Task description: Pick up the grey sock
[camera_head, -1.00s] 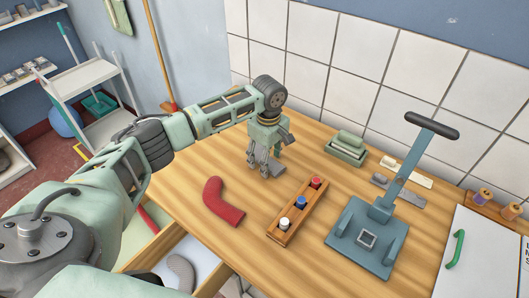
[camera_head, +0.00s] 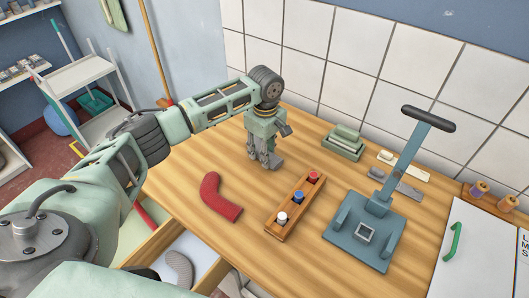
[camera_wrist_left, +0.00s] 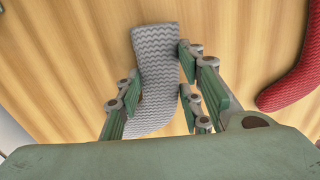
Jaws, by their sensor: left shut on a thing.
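The grey sock (camera_wrist_left: 158,65) has a zigzag knit pattern and lies on the wooden table top in the left wrist view. My left gripper (camera_wrist_left: 160,104) has its fingers on both sides of the sock and is shut on it. In the head view, my left gripper (camera_head: 268,163) points down at the table's back left part, and its fingers mostly hide the sock. My right gripper does not show in either view.
A red sock (camera_head: 222,198) lies just in front of the gripper. A wooden rack with coloured knobs (camera_head: 284,223) and a blue-grey press (camera_head: 345,238) stand to the right. An open drawer at the front holds a grey sock-shaped item (camera_head: 178,268).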

